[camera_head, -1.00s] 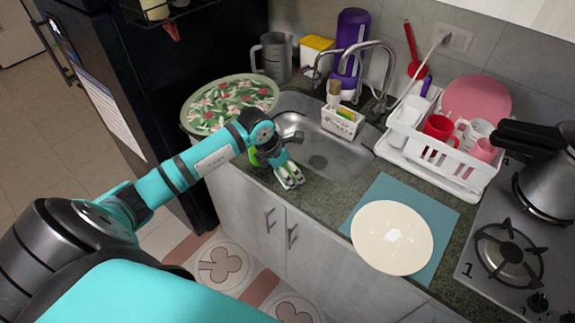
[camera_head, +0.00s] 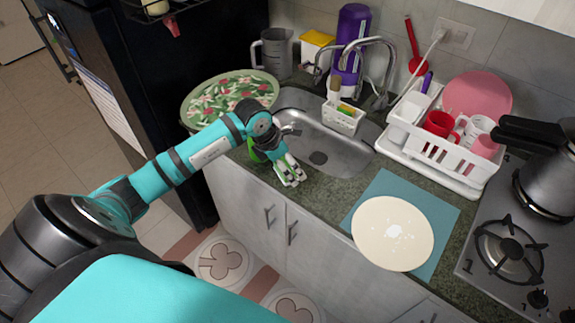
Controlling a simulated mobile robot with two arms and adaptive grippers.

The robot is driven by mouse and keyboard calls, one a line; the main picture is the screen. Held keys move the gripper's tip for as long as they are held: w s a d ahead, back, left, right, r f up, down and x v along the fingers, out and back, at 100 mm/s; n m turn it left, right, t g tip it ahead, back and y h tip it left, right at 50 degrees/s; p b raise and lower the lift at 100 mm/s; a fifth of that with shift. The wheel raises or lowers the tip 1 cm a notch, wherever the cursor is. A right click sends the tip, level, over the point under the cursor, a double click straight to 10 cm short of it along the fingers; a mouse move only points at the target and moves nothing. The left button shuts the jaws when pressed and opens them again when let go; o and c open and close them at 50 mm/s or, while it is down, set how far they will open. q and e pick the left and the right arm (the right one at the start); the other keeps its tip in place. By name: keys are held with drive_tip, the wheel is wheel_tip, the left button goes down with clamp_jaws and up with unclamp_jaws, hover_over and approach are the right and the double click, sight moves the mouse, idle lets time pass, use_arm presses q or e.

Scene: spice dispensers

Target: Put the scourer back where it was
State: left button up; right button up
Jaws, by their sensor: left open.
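A yellow and green scourer (camera_head: 347,109) sits in a small white caddy (camera_head: 342,121) at the back of the sink, with a brush handle standing beside it. Only its upper part shows above the caddy wall. My left gripper (camera_head: 292,178) is open over the front left edge of the sink (camera_head: 340,158), fingers pointing down towards the counter. It is apart from the scourer, in front and to the left of it. I see nothing held between its fingers. My right gripper is not in view.
The faucet (camera_head: 375,60) rises behind the caddy. A floral tray (camera_head: 205,118) lies left of the sink. A white dish rack (camera_head: 440,155) with mugs stands to the right. A cream plate (camera_head: 393,234) lies on a blue mat (camera_head: 440,215). The stove is at the far right.

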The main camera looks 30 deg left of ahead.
use_arm(q)
drive_tip(key=b+v, duration=0.2)
drive_tip(key=v, duration=0.8)
drive_tip(key=shift+s+r, duration=0.2)
drive_tip(key=shift+r, duration=0.05)
drive_tip(key=shift+a, duration=0.1)
